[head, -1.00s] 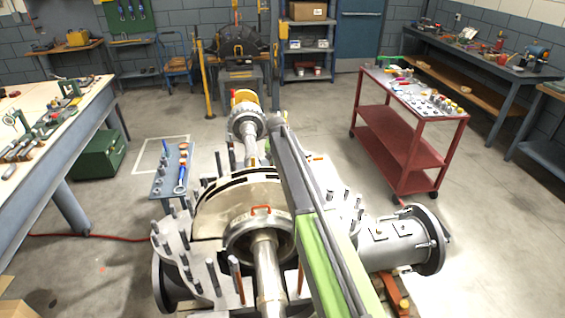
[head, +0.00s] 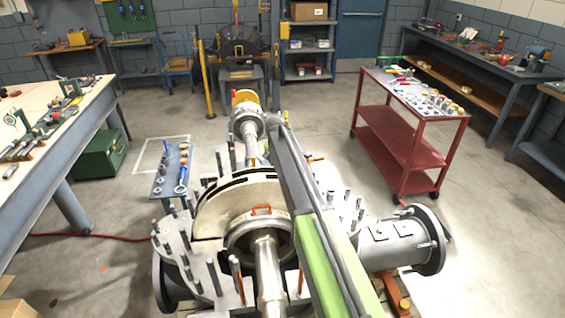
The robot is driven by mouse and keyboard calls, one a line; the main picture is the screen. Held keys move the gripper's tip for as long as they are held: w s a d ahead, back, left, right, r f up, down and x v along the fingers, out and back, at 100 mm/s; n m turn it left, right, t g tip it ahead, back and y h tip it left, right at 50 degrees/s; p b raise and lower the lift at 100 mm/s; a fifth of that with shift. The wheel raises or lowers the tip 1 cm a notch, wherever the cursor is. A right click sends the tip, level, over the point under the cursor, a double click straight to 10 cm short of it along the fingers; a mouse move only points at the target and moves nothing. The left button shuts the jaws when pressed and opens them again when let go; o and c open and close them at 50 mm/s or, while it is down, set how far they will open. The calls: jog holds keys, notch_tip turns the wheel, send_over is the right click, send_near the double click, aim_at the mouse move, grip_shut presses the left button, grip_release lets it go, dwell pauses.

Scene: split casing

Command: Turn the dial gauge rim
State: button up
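I cannot clearly make out a dial gauge. The opened casing (head: 210,218) stands in the lower middle of the head view, with a thick shaft (head: 268,272) running through it and upright studs around its flange. My green and grey arm reaches forward over the casing and covers part of its right side. My gripper cannot be seen at the far end of the arm, so its fingers and anything between them are hidden. A small round-headed item (head: 10,120) stands on the left bench, too small to identify.
A red cart (head: 408,148) with small parts stands at the right. The left bench (head: 72,140) holds tools, with a green box (head: 98,158) beside it. A small tool stand (head: 172,170) is left of the casing. Floor between the casing and the cart is clear.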

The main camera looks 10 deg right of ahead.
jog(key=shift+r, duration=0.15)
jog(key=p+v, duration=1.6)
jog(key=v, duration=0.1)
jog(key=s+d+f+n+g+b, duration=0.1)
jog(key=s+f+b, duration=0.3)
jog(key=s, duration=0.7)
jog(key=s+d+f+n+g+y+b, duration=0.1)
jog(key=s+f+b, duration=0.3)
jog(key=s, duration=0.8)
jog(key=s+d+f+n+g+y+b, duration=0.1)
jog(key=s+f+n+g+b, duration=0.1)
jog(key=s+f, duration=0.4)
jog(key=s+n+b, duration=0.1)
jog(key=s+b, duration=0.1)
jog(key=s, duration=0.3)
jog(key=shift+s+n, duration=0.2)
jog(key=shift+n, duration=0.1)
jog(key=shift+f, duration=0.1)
